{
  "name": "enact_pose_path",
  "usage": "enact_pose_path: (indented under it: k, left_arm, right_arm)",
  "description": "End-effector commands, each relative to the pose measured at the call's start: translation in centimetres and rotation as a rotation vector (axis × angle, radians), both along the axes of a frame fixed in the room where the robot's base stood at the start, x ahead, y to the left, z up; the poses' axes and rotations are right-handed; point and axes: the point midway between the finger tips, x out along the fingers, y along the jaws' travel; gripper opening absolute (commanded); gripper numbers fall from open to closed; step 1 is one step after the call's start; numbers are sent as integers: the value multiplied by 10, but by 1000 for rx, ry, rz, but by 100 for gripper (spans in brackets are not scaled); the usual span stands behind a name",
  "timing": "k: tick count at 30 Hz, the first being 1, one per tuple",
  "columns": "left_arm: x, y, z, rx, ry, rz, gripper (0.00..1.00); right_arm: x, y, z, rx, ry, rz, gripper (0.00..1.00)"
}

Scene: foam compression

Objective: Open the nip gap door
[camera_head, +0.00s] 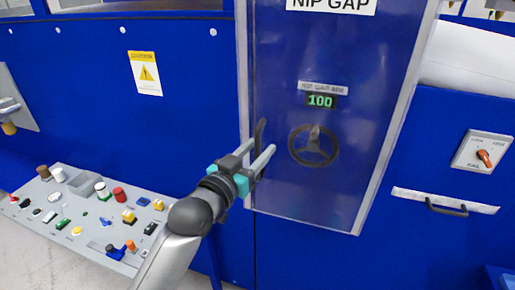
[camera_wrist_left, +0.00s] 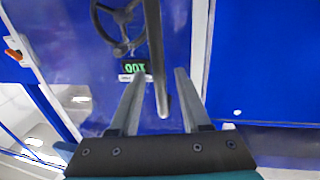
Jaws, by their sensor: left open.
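The nip gap door (camera_head: 345,185) is a blue panel with a silver edge and a NIP GAP label (camera_head: 332,5). It carries a green display reading 100 (camera_head: 320,101) and a dark handwheel (camera_head: 313,146). No clear gap shows along its edges. A dark bar handle (camera_head: 260,131) stands near its left edge. My left gripper (camera_head: 260,156) is open at this handle. In the left wrist view, the handle (camera_wrist_left: 154,45) runs between the two open fingers (camera_wrist_left: 159,80), without clear contact on either. The door (camera_wrist_left: 75,55) appears upside down there.
A grey control panel (camera_head: 75,240) with several buttons and knobs sits at the lower left. A yellow warning sign (camera_head: 145,73) is on the blue wall. A drawer-like handle (camera_head: 446,207) and an orange switch (camera_head: 485,157) are to the right.

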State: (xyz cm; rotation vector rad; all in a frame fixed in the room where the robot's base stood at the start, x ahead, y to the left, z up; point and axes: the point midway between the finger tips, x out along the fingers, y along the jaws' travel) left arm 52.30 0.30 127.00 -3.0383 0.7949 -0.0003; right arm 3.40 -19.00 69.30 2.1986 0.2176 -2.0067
Motion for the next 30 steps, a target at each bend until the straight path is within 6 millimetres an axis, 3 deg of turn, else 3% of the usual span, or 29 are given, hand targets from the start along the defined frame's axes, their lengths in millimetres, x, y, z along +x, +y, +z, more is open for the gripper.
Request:
enact_pose_path:
  k: [9, 21, 30]
  left_arm:
    - [1, -1, 0, 0, 0, 0, 46]
    - [1, -1, 0, -1, 0, 0, 1]
    - [1, -1, 0, -1, 0, 0, 0]
  right_arm:
    - [1, 4, 0, 6, -2, 0, 50]
    - [1, 4, 0, 5, -2, 1, 50]
    - [1, 4, 0, 5, -2, 1, 50]
